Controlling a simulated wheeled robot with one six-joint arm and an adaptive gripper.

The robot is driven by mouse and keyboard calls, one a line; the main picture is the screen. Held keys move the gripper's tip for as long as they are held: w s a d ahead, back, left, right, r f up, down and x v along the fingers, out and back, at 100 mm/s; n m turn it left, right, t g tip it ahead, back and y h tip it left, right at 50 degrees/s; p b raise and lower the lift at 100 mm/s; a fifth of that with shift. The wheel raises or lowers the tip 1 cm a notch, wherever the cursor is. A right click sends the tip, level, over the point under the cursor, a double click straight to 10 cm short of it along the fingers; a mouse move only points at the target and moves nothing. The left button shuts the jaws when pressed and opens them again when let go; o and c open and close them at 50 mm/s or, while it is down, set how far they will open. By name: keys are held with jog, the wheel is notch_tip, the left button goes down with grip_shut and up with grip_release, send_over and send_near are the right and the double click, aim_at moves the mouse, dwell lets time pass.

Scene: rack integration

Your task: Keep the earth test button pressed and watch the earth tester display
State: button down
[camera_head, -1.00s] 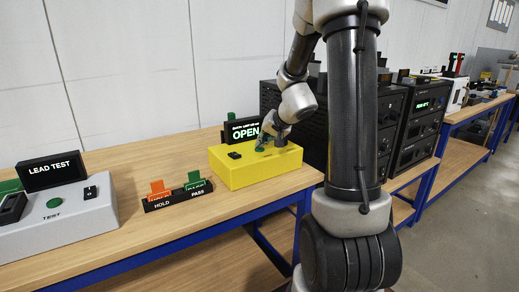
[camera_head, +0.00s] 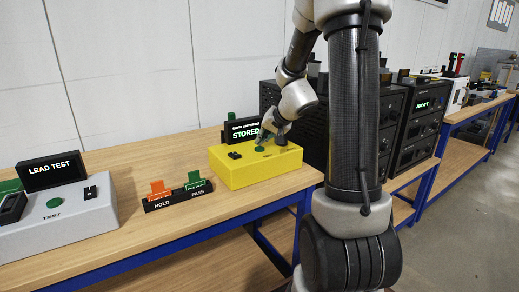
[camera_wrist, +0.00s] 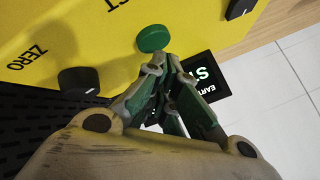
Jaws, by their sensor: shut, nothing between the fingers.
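The yellow earth tester box (camera_head: 245,174) sits on the bench. Its round green button (camera_head: 259,149) is visible on the top face; it also shows in the wrist view (camera_wrist: 153,38). The black display (camera_head: 243,131) behind the box reads "STORED" in green under a small, hardly legible line. My gripper (camera_head: 263,136) is shut and empty, right by the button.
A grey lead test box (camera_head: 70,221) with its own green button stands at the left. A black holder (camera_head: 178,200) with orange HOLD and green PASS tags stands between the boxes. Dark rack units (camera_head: 410,125) stand to the right, partly behind my arm.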

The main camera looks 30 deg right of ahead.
jog(key=shift+r, duration=0.25)
jog(key=shift+r, duration=2.5)
jog(key=shift+s+a, duration=0.1)
jog(key=shift+a, duration=0.05)
jog(key=g+y, duration=0.1)
jog(key=g, duration=0.1)
send_over(265, 156)
notch_tip(265, 156, down, 3)
jog(key=shift+f, duration=0.15)
jog(key=s+a+r+n+g, duration=0.1)
jog(key=s+a+r+n, duration=0.1)
jog(key=s, duration=0.6)
jog(key=s+a+r+n+g+h, duration=0.1)
jog(key=s+a+r+n, duration=0.1)
jog(key=s, duration=0.7)
jog(key=s+a+r+n+g+h, duration=0.1)
jog(key=s+a+r+n, duration=0.1)
jog(key=s, duration=0.6)
jog(key=shift+s+a+r+n, duration=0.2)
jog(key=shift+s+n, duration=0.2)
jog(key=shift+n, duration=0.3)
